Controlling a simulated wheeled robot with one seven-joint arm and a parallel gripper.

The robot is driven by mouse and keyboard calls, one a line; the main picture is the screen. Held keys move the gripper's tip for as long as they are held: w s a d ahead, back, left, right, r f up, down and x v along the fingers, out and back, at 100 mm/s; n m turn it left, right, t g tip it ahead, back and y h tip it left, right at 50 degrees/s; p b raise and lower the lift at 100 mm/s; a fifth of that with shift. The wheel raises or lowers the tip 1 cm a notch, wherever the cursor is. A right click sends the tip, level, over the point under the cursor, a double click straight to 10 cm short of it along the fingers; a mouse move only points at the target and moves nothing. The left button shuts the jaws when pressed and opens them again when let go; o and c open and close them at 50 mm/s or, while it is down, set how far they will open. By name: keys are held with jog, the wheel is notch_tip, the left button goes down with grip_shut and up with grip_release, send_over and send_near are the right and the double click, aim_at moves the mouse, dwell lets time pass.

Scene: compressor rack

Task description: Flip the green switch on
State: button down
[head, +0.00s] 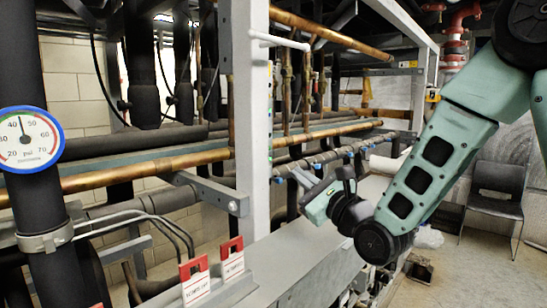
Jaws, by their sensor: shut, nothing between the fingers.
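My gripper (296,175) is at the middle of the head view, at the end of my green arm, which comes in from the upper right. Its grey fingers point left, toward the right side of the pale upright post (252,120), and are shut with nothing between them. I cannot make out a green switch for certain. Small coloured marks show on the post's right side, too small to identify. Whether the fingers touch the post or anything on it, I cannot tell.
Copper pipes (150,170) and dark insulated pipes cross behind the post. A round pressure gauge (30,139) is on a black pipe at left. Two red-and-white tags (194,283) stand at the lower front. A dark chair (495,200) stands at right by the wall.

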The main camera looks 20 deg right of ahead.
jog(key=p+x, duration=0.4)
jog(key=x, duration=0.6)
jog(key=shift+a+r, duration=0.1)
jog(key=shift+a, duration=0.05)
